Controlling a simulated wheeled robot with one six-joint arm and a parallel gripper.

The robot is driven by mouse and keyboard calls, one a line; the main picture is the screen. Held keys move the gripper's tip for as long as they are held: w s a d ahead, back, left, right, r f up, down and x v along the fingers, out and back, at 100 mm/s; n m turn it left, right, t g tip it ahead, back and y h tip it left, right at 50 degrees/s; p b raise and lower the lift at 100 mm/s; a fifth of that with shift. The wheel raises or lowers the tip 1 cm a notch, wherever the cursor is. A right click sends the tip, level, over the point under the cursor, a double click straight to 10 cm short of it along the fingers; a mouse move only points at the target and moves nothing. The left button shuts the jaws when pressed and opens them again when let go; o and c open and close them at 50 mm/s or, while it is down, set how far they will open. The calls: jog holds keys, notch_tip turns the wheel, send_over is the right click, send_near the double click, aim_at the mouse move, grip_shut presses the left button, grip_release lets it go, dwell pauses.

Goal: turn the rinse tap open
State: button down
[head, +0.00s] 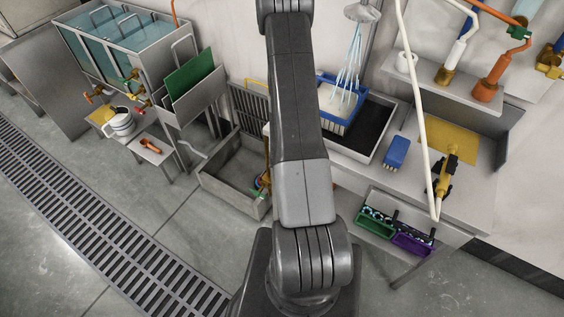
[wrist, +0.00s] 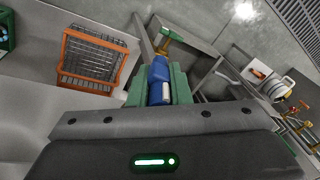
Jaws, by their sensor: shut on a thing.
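In the wrist view my gripper (wrist: 158,92) has its two green jaws shut on a blue cylindrical handle (wrist: 159,70) with a pale label, which looks like the tap's lever. Just beyond the handle is a green-ended brass fitting (wrist: 168,38); I cannot tell how it joins the blue part. In the head view my own arm hides the gripper and most of the tap. Small blue, red and green parts (head: 262,184) show beside the arm, at the grey sink (head: 222,178). How far the tap is turned cannot be told.
An orange wire basket (wrist: 91,60) is left of the jaws in the wrist view. In the head view a blue basket (head: 340,105) stands under running water. The floor beside the drain grate (head: 95,225) is clear.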

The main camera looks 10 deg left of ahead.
jog(key=shift+g+h+p, duration=0.3)
jog(key=shift+h+p, duration=0.5)
jog(key=shift+p, duration=0.55)
jog(key=c, duration=1.3)
grip_release()
jog(key=shift+f, duration=0.1)
jog(key=shift+c, duration=0.2)
